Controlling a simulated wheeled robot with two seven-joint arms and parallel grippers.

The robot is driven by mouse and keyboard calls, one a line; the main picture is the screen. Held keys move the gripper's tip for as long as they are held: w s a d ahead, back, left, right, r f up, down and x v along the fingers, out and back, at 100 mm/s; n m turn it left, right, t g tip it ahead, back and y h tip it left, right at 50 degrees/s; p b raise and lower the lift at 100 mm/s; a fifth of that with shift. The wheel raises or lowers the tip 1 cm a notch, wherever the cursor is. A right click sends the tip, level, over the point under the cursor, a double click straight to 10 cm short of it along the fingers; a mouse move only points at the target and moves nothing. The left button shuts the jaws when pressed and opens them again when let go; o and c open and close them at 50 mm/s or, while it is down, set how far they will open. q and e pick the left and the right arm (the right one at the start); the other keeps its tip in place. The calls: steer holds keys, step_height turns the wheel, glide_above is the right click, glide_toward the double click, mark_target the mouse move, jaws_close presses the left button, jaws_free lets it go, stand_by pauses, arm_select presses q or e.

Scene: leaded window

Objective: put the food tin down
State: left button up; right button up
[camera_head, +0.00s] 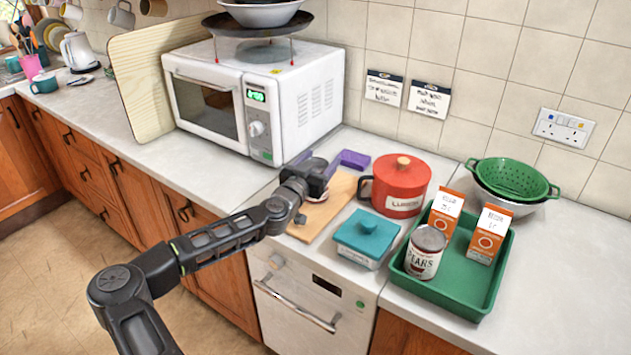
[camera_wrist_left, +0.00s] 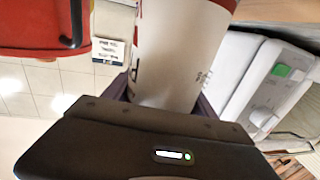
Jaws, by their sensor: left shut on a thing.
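My left gripper (camera_head: 318,176) is over the wooden board (camera_head: 333,213), between the microwave and the red pot. In the left wrist view its dark fingers are shut on the food tin (camera_wrist_left: 178,50), one on each side. That tin has a white label with red at its far end. In the head view it is mostly hidden by the gripper, and I cannot tell whether its base touches the board. Another tin, labelled pears (camera_head: 424,254), stands in the green tray (camera_head: 468,298). My right gripper is not in view.
The red pot (camera_head: 400,184) stands right of the board, also at left in the wrist view (camera_wrist_left: 45,28). A teal lidded box (camera_head: 366,238) is in front. The microwave (camera_head: 255,98) is at left. Two orange cartons (camera_head: 488,235) stand in the tray. Counter left of the board is clear.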

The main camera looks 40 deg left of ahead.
arm_select(q)
jaws_close()
stand_by(0.4)
steer(key=shift+r, duration=0.25)
step_height(320, 180, up, 9)
steer(key=shift+b, duration=0.6)
steer(key=shift+r, duration=0.35)
stand_by(0.4)
